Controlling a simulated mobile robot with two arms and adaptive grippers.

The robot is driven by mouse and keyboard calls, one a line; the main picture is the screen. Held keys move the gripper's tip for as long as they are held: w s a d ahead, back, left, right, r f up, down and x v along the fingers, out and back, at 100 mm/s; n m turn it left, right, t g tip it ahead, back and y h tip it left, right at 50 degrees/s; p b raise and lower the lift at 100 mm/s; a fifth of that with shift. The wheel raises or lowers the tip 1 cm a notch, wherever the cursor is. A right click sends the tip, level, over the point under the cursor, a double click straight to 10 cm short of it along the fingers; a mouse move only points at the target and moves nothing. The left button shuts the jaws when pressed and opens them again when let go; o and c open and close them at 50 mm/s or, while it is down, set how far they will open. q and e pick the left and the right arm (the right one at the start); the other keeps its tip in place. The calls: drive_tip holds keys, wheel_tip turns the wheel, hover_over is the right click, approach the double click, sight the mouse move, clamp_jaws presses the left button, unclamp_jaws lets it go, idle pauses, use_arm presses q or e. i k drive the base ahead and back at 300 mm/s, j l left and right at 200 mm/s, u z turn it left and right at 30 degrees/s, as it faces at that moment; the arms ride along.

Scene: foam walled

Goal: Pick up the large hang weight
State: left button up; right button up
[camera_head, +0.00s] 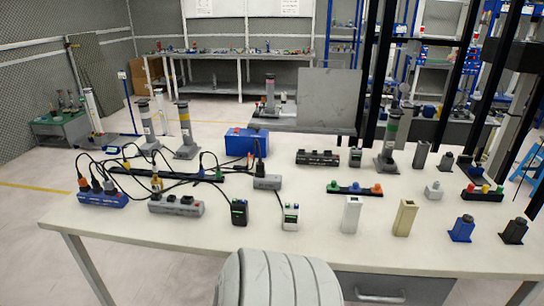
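I cannot tell for sure which thing is the large hang weight. Smaller blocks with a knob on top stand at the right: a pale one (434,190), a blue one (462,229) and a black one (514,232). Neither of my grippers shows in the head view.
Cabled power strips (176,205) crowd the table's left side. A blue box (246,142) stands at the back. A white block (351,214) and a beige block (404,217) stand near the front. Bare tabletop shows along the front edge. Another bench (240,57) stands along the far wall.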

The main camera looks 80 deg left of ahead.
sight(158, 184)
drive_tip(key=u, duration=3.6)
